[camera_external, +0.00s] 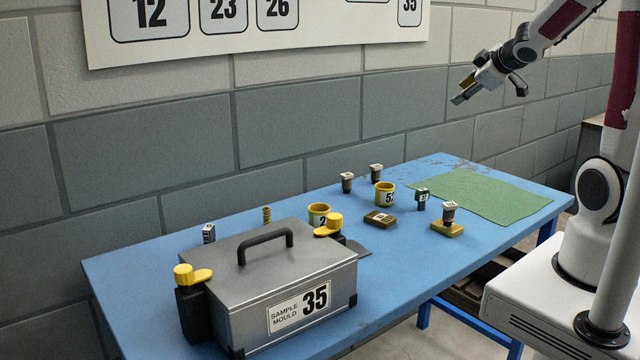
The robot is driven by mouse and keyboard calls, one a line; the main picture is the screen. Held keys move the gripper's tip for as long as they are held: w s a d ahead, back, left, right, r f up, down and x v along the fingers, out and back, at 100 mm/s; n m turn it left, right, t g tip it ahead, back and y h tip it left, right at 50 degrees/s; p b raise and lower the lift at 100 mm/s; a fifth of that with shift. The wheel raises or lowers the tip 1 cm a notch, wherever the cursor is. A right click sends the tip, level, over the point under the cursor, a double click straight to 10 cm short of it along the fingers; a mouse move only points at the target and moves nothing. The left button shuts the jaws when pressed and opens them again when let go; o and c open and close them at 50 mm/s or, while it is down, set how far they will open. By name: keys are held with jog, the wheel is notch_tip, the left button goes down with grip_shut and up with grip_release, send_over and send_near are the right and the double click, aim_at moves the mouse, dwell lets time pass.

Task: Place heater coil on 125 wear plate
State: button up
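I cannot tell which plate is marked 125. My gripper (461,91) is high above the table's back edge, far from these things. Its fingers look apart, with nothing visible between them.
The large grey mould case (285,275), marked 35, with handle and yellow knobs fills the table's front left. A green mat (485,196) at right is clear.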

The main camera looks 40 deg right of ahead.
jog(key=s+a+m+g+y, duration=0.1)
jog(key=s+a+m+g, duration=0.1)
jog(key=s+a, duration=0.8)
jog(key=s+a+f+m+g+y, duration=0.1)
jog(key=s+a+m+g+y, duration=0.1)
jog(key=s+a, duration=0.8)
jog(key=s+m+g, duration=0.1)
jog(key=s, duration=0.5)
jog(key=shift+s+m, duration=0.15)
jog(key=shift+m, duration=0.15)
